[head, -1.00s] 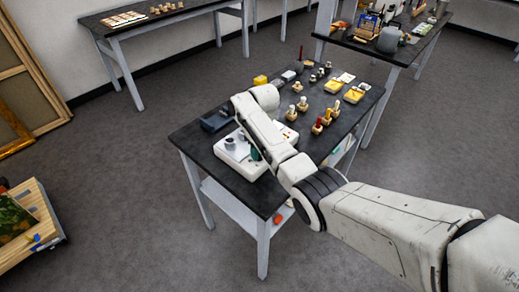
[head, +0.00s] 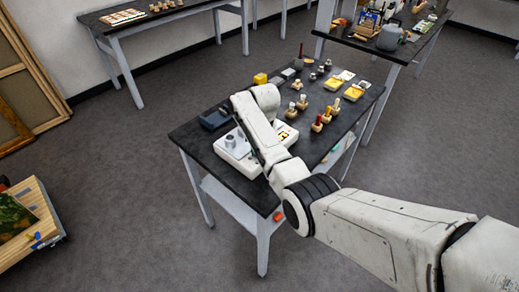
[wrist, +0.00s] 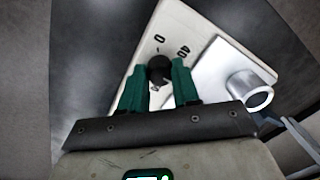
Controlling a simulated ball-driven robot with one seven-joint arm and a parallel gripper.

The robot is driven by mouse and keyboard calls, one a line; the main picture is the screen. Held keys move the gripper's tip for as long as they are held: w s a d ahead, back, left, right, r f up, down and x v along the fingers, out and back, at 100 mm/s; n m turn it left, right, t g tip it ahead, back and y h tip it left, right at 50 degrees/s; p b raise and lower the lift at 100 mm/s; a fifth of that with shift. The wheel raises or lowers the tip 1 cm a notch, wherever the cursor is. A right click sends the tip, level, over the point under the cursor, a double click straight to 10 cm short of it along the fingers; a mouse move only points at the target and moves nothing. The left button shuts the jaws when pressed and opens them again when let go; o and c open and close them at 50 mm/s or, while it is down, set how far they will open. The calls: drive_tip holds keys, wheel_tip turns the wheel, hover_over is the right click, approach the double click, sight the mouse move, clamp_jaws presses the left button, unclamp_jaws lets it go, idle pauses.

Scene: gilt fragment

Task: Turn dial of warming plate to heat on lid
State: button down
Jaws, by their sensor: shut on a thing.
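The warming plate (wrist: 143,62) is a white slab with a bright metal square (wrist: 208,72) and small black marks on its top; it also shows on the dark table in the head view (head: 232,158). Its black round dial (wrist: 159,67) lies between the green fingers of my gripper (wrist: 159,78). The gripper is shut on the dial, one finger at each side. A silver cylinder (wrist: 250,91) stands on the metal square, and shows in the head view (head: 231,141). In the head view my arm hides the dial and the fingers. The dial's exact setting cannot be read.
A dark box (head: 214,119) lies behind the warming plate. Several brushes or tools in wooden holders (head: 318,124), yellow trays (head: 333,84) and a yellow block (head: 260,78) stand farther right and back. The dark table's front left part (head: 192,140) is clear.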

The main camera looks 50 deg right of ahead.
drive_tip(key=shift+w+r, duration=0.1)
drive_tip(key=shift+r, duration=0.05)
drive_tip(key=c, duration=1.1)
unclamp_jaws()
wheel_tip(320, 180, up, 11)
drive_tip(key=b, duration=0.1)
drive_tip(key=shift+s+d+f+b, duration=0.2)
drive_tip(key=shift+s+d+b, duration=0.1)
drive_tip(key=shift+b, duration=0.1)
drive_tip(key=shift+a, duration=0.1)
